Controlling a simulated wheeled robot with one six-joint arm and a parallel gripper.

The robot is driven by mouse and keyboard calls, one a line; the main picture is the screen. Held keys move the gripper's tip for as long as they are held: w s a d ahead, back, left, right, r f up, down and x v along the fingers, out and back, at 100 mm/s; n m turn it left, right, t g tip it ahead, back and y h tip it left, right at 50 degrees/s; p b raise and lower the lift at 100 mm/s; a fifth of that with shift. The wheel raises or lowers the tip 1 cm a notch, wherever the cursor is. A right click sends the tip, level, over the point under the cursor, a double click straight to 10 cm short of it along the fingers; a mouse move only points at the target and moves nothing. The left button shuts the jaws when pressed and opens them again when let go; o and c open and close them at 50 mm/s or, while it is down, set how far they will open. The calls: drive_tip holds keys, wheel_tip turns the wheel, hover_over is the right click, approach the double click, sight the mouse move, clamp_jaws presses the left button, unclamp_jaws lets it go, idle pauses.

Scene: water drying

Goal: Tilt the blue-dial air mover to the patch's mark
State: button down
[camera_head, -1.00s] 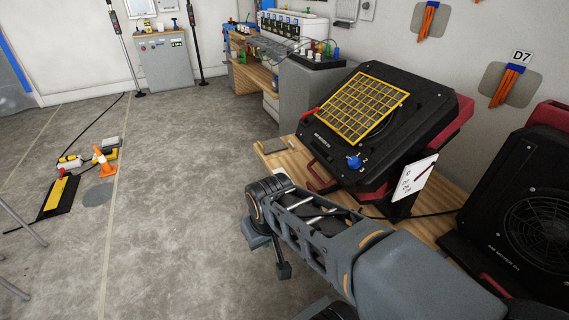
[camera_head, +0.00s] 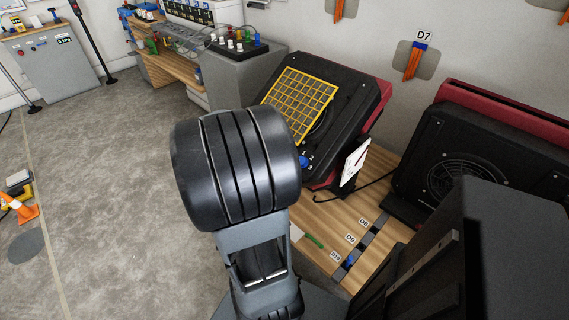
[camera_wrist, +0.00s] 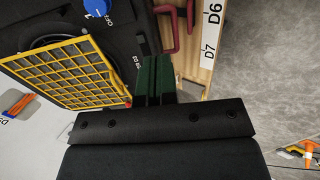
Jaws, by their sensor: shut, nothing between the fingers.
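The blue-dial air mover (camera_head: 352,72) is a black, red-edged unit with a yellow grille (camera_head: 300,98), leaning back on a wooden bench (camera_head: 325,222). Its blue dial (camera_head: 303,160) is low on the front; the dial also shows at the top of the wrist view (camera_wrist: 97,7). A white card (camera_head: 354,163) with small markings hangs at its right side. In the wrist view my gripper (camera_wrist: 153,62) has its green fingers together and empty, over the air mover's lower edge beside the grille. My arm hides the gripper and the unit's lower left in the head view.
A second black air mover (camera_head: 425,160) stands to the right. Slots labelled D8, D9 and D10 (camera_head: 336,257) hold small items on the bench. Red handles (camera_wrist: 171,30) lie close to my fingers.

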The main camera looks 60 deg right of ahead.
drive_tip(key=s+d+r+b+x, duration=0.1)
drive_tip(key=s+b+x, duration=0.1)
drive_tip(key=x, duration=1.3)
drive_tip(key=shift+d+r+b, duration=0.2)
drive_tip(key=shift+d+b, duration=0.2)
drive_tip(key=shift+b, duration=0.4)
